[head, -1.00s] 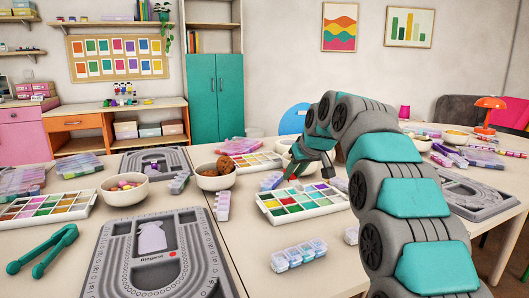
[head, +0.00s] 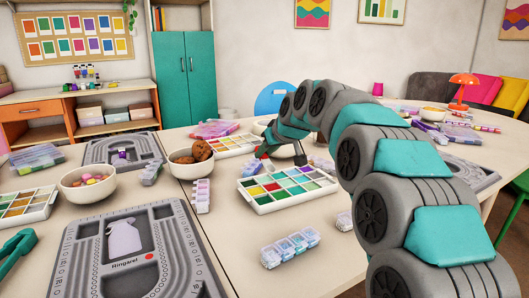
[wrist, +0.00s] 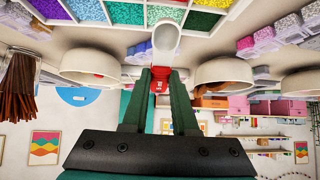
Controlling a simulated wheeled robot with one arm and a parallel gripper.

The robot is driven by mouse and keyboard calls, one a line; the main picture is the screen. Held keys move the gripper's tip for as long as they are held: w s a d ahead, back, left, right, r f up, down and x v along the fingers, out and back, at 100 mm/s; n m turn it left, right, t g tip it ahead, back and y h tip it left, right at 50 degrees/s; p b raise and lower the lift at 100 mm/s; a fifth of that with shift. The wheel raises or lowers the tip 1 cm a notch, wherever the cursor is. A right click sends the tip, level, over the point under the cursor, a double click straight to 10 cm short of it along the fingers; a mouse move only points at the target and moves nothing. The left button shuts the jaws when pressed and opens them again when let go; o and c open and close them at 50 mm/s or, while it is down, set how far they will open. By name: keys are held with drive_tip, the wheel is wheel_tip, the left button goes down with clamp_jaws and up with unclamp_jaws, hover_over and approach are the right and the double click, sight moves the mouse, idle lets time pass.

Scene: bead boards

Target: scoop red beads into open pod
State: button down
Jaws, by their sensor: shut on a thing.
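My gripper (wrist: 159,74) is shut on the red handle of a scoop (wrist: 166,42) with a white bowl. Whether beads lie in the bowl I cannot tell. In the head view my gripper (head: 262,152) is small and partly hidden, at the back left edge of the white bead tray (head: 300,204). The tray has several colour compartments, with red beads (head: 271,187) in one near the left. A strip of pods (head: 290,249) with pale lids lies in front of the tray. Which pod is open I cannot tell.
A grey bead board (head: 75,240) lies at the front left. Bowls of beads (head: 88,188) and cookies (head: 188,172) stand behind it. Another pod strip (head: 202,197) lies left of the tray. The table between board and front pods is clear.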

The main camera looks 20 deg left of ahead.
sight(269, 168)
drive_tip(key=shift+s+d+f+t+y+b, duration=0.25)
drive_tip(key=shift+f+b, duration=0.25)
drive_tip(key=shift+b, duration=0.55)
drive_tip(key=shift+s+d+f+t+y+b, duration=0.1)
drive_tip(key=shift+f+t+y+b, duration=0.3)
drive_tip(key=shift+b, duration=0.65)
drive_tip(key=shift+s+f, duration=0.1)
drive_tip(key=shift+f, duration=0.1)
drive_tip(key=shift+s+d+f+b, duration=0.1)
drive_tip(key=shift+d+f+b, duration=0.05)
drive_tip(key=shift+f+b, duration=0.45)
drive_tip(key=shift+s+d+f+b, duration=0.1)
drive_tip(key=shift+f+b, duration=0.35)
drive_tip(key=shift+f, duration=0.1)
